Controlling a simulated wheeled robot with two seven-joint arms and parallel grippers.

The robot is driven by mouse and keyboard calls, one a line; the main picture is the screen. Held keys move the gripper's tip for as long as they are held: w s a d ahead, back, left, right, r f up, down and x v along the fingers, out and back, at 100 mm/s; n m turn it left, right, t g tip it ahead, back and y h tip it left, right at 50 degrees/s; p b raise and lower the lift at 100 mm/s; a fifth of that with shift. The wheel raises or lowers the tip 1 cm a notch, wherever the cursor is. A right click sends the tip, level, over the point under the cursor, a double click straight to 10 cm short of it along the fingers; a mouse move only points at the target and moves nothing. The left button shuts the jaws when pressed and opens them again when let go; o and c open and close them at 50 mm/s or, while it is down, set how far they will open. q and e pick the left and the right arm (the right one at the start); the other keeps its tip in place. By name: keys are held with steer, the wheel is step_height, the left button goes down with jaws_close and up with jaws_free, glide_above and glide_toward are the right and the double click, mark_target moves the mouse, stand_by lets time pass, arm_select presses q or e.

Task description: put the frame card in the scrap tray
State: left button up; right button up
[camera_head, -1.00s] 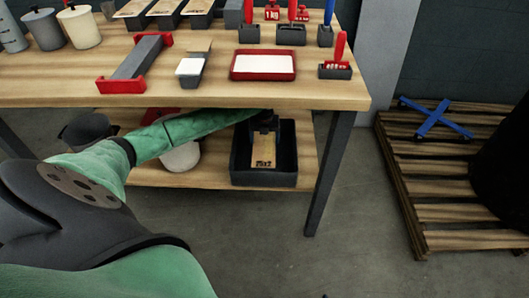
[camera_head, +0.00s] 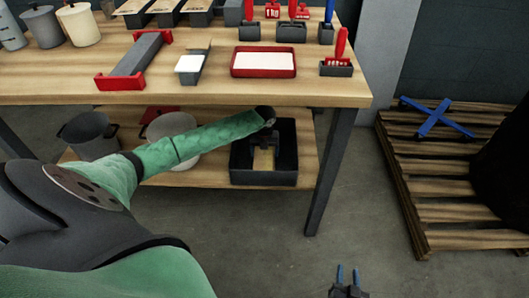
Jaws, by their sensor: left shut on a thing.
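A dark open bin (camera_head: 240,180) stands on the lower shelf under the table. A tan card (camera_head: 264,160), which I take as the frame card, shows inside it, partly hidden by my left gripper. My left gripper (camera_head: 265,148) reaches down into the bin from above and is shut on the card; the fingertips are hard to make out. My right gripper (camera_head: 347,274) shows at the bottom edge, its two blue fingertips apart and nothing between them. I cannot tell from the picture which container is the scrap tray.
On the wooden tabletop (camera_head: 215,92) are a red-rimmed tray (camera_head: 263,74) with a white inside, a grey and red holder (camera_head: 135,62) and a small grey box (camera_head: 190,66). Pots (camera_head: 90,138) stand on the shelf. A pallet (camera_head: 450,215) lies on the right floor.

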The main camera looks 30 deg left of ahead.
mark_target(265, 155)
steer(key=shift+f, duration=0.1)
stand_by(0.3)
arm_select(q)
steer(key=shift+f, duration=0.1)
steer(key=o, duration=0.9)
arm_select(e)
steer(key=shift+s+f, duration=0.2)
steer(key=shift+f, duration=0.15)
steer(key=shift+r, duration=0.15)
arm_select(q)
steer(key=shift+r, duration=0.45)
step_height(265, 155, up, 11)
steer(key=p, duration=0.1)
steer(key=shift+r, duration=0.2)
arm_select(e)
steer(key=s+d+f+g+h, duration=0.1)
steer(key=s+f+g, duration=0.4)
steer(key=s+f, duration=0.4)
step_height(265, 155, down, 4)
steer(key=shift+f+g, duration=0.1)
steer(key=shift+g, duration=0.2)
steer(key=shift+d, duration=0.15)
